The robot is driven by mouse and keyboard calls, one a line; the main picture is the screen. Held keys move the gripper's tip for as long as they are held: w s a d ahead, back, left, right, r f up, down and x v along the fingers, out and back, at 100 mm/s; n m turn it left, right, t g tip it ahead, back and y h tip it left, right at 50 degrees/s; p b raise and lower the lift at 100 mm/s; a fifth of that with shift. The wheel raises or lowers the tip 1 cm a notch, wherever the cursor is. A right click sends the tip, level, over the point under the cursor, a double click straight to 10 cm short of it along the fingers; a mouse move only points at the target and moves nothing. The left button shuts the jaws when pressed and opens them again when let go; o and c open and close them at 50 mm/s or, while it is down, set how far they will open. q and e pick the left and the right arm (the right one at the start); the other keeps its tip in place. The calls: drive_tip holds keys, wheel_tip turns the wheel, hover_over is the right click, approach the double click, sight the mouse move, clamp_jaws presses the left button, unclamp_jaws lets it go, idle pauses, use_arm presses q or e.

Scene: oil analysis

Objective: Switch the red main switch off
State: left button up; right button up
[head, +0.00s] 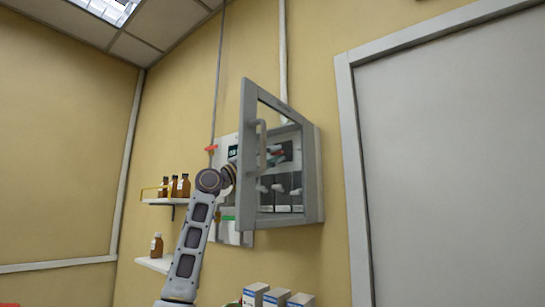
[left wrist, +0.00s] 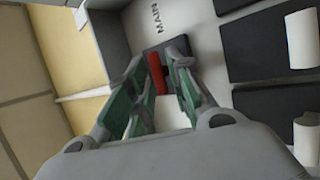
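The red main switch (left wrist: 157,76) sits on a dark plate beside the word MAIN in the left wrist view. My left gripper (left wrist: 159,68) has its two green-padded fingers on either side of the red switch, with their tips very close to it. I cannot tell whether they touch it. In the head view, my left arm reaches to the wall cabinet (head: 308,185), whose framed door (head: 248,105) with a handle stands open. The door and my wrist hide the left fingers and the main switch there. My right gripper is not in view.
Several dark breakers with white levers (left wrist: 303,38) lie to the right of the main switch. The open door stands close to my left wrist. Shelves with brown bottles (head: 184,186) are to the left, blue-white boxes (head: 275,297) below, and a grey door (head: 450,150) at right.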

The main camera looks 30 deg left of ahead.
use_arm(q)
drive_tip(key=shift+o, duration=0.7)
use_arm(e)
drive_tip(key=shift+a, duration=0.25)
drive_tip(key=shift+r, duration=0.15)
use_arm(q)
drive_tip(key=shift+r+g, duration=0.1)
drive_tip(key=shift+g, duration=0.2)
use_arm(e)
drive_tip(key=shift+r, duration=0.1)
